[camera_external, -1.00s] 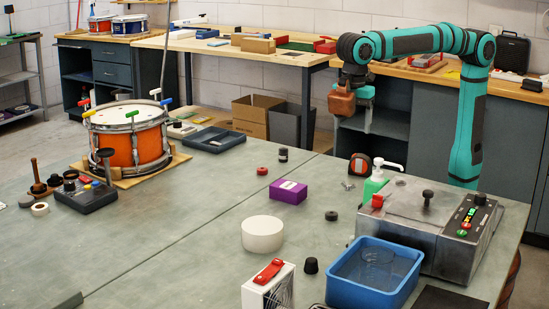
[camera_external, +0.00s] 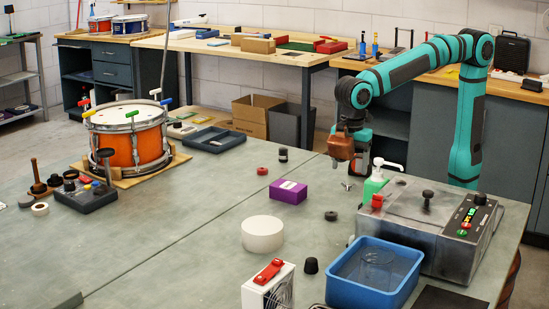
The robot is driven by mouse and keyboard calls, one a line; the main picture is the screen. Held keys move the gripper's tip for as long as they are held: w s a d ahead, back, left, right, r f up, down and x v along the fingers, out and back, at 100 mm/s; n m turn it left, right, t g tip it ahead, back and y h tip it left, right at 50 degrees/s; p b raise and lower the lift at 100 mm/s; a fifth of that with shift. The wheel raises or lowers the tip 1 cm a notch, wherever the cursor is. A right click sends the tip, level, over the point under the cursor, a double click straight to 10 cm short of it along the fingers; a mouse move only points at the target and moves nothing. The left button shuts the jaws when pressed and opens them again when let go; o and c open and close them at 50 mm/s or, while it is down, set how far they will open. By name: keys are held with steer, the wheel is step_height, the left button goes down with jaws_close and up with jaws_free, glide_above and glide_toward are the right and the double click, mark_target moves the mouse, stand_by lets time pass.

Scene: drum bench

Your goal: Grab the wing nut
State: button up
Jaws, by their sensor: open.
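The wing nut (camera_external: 347,186) is a small grey metal piece lying on the green-grey bench top. It lies to the right of the purple box and left of the green pump bottle. My gripper (camera_external: 336,167) is open, a little above the bench, above and slightly left of the wing nut. It points downward and appears empty. The two do not appear to touch. The fingertips are small in this view, so their exact spacing is hard to see.
A green bottle with a white pump (camera_external: 375,181) stands close on the right, before a grey metal machine (camera_external: 425,220). A purple box (camera_external: 288,191) is to the left. A black ring (camera_external: 331,215) lies in front. The tape measure is hidden behind my gripper.

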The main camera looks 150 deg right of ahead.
mark_target(349, 182)
step_height(349, 182, down, 5)
steer(key=shift+w+r, duration=0.1)
steer(key=shift+c, duration=0.4)
steer(key=c, duration=1)
